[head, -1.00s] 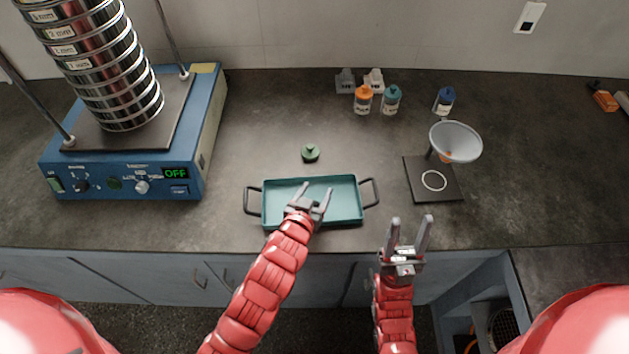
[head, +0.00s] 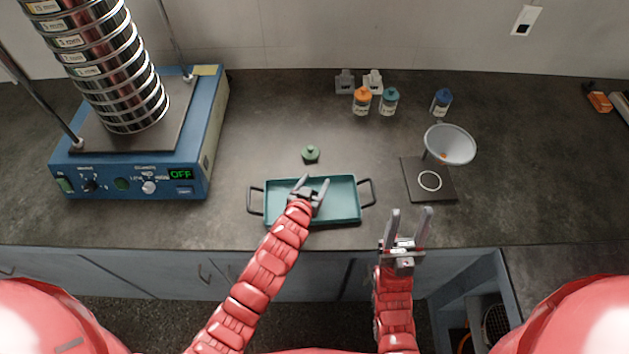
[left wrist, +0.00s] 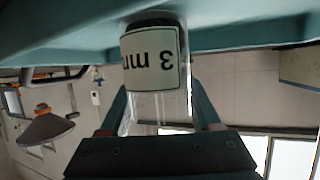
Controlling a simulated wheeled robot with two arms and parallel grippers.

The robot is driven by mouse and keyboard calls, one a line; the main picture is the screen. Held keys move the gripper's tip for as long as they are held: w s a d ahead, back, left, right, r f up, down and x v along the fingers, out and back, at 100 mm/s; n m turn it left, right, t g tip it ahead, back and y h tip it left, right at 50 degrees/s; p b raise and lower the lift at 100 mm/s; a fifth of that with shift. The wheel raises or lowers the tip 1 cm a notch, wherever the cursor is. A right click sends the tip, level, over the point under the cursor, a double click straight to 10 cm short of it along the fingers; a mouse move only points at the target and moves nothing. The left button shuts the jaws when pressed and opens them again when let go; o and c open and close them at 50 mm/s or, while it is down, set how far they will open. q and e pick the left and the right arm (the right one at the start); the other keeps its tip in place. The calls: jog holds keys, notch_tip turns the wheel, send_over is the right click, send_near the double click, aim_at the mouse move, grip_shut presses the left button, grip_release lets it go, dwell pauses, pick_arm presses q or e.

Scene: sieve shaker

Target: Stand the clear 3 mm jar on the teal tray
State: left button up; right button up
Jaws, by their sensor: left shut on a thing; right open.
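The clear jar (left wrist: 157,100) shows in the left wrist view with a white label reading "3 mm", upside down in that picture. My left gripper (head: 313,186) is shut on it; its fingers flank the jar in the left wrist view. The jar's dark end is against or very near the teal surface at the top of that view; I cannot tell whether they touch. The teal tray (head: 344,212) lies on the counter below my left gripper in the head view, where the jar is hardly visible. My right gripper (head: 409,220) is open and empty, right of the tray.
A green knobbed lid (head: 310,154) lies behind the tray. A funnel (head: 450,144) stands over a dark plate (head: 416,185) to the right. The blue sieve shaker (head: 140,170) is at left. Small bottles (head: 362,101) stand at the back. The counter between is clear.

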pick_arm(q)
jog(key=shift+f, duration=0.2)
jog(key=o, duration=1.4)
jog(key=shift+r, duration=0.1)
jog(key=shift+r, duration=0.15)
jog(key=shift+s+a+r+b, duration=0.15)
jog(key=shift+s+b, duration=0.15)
jog(key=shift+s, duration=0.15)
jog(key=b+v, duration=0.2)
jog(key=v, duration=0.9)
jog(key=shift+b, duration=0.4)
